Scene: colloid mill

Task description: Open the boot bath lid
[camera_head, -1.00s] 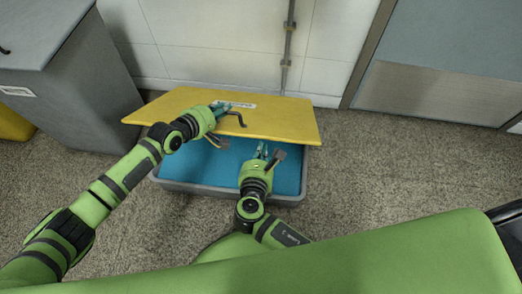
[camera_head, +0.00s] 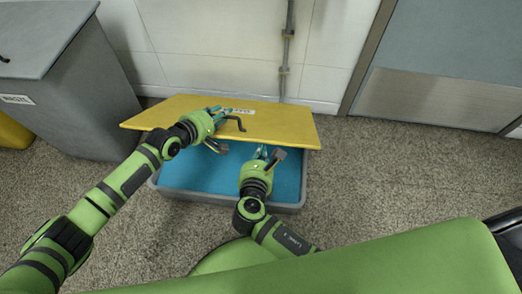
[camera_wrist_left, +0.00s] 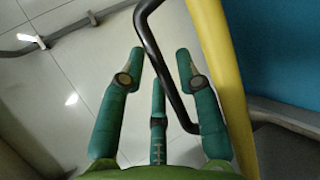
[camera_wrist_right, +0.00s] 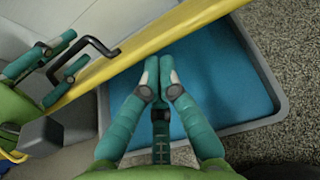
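The boot bath lid (camera_head: 270,125) is a yellow panel, raised and tilted over the grey-rimmed boot bath (camera_head: 180,192) with a blue inside. The bath's blue inside (camera_wrist_right: 205,80) shows below the lid in the right wrist view. A black bent handle (camera_head: 238,125) sticks out from the lid's face. My left gripper (camera_head: 222,113) is at this handle. In the left wrist view its fingers (camera_wrist_left: 155,72) stand apart with the handle (camera_wrist_left: 165,70) between them. My right gripper (camera_head: 264,153) is below the lid's front edge, over the bath. Its fingertips (camera_wrist_right: 160,80) are together and hold nothing visible.
A grey waste bin (camera_head: 75,90) stands at the left, with a yellow object (camera_head: 14,132) beside it. A tiled wall with a pipe (camera_head: 286,50) is behind the bath. A grey door (camera_head: 440,70) is at the right. The speckled floor (camera_head: 400,165) to the right is clear.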

